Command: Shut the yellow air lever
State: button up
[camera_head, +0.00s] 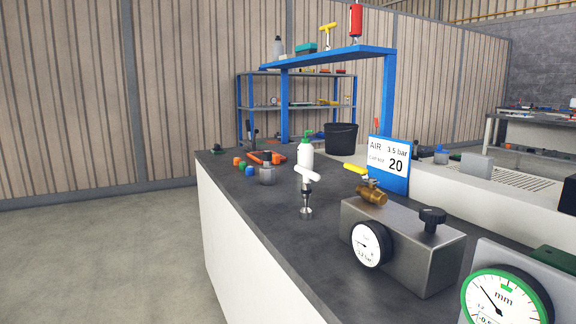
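The yellow air lever (355,168) sits on top of a brass valve (371,194). Its yellow end points to the left in the picture, away from the stem. The valve is mounted on a grey metal block (412,262) on the dark bench top. A round pressure gauge (367,245) is on the block's front, and a black knob (432,217) stands on its top right. A blue and white sign (389,165) reading AIR 3.5 bar stands behind the valve.
A green-rimmed mm dial (505,297) is at front right. The bench top's (270,215) left front is clear.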

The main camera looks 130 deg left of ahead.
aim_at(362, 172)
jog(key=u, duration=3.85)
jog(key=i+j, duration=0.1)
jog(key=i, duration=0.2)
jog(key=i+j+z, duration=0.1)
jog(key=i, duration=0.2)
jog(key=j+u, duration=0.1)
jog(key=j, duration=0.35)
jog(key=k, duration=0.05)
